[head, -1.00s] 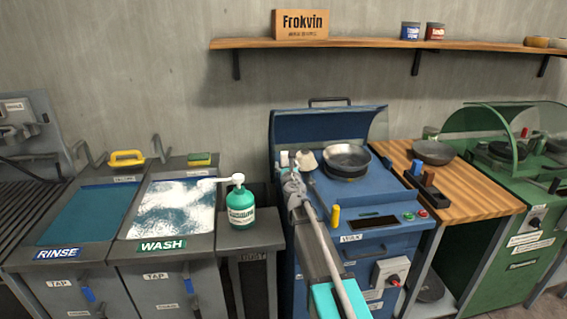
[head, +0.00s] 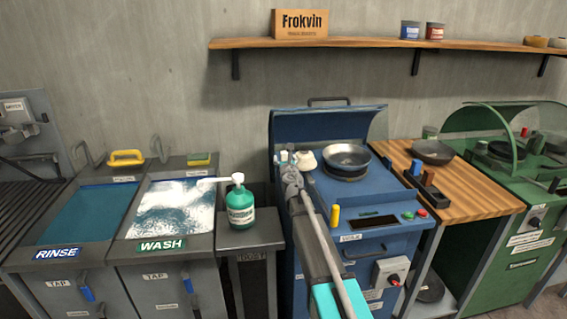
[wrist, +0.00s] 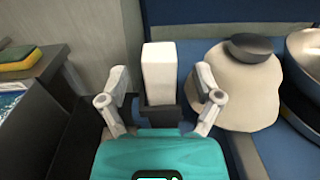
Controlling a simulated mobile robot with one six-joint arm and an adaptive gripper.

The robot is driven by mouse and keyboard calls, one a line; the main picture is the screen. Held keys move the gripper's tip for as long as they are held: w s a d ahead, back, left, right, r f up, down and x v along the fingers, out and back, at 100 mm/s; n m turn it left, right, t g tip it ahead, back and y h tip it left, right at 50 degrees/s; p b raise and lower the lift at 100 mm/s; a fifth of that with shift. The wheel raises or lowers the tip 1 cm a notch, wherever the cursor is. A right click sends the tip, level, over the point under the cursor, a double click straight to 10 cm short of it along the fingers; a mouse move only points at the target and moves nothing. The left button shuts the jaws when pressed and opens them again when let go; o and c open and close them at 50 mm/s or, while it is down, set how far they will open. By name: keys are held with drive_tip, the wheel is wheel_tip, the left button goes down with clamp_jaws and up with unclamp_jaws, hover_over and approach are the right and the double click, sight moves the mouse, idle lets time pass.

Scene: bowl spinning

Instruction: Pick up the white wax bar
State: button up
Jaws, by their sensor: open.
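The white wax bar (wrist: 159,75) stands upright on the blue machine in the wrist view, between the two fingers of my open gripper (wrist: 163,88). A gap shows on each side of the bar, so the fingers do not appear to touch it. In the head view my gripper (head: 288,164) is over the left back of the blue machine (head: 385,190), and the bar is too small there to tell clearly from the fingers.
A cream rounded thing with a dark knob (wrist: 238,85) stands close right of my gripper. A metal bowl (head: 347,157) sits further right on the machine. A yellow cylinder (head: 335,215) stands nearer the front. A green pump bottle (head: 240,205) is on the left stand.

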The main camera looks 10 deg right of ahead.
drive_tip(key=shift+w, duration=1.1)
drive_tip(key=shift+c, duration=0.3)
clamp_jaws()
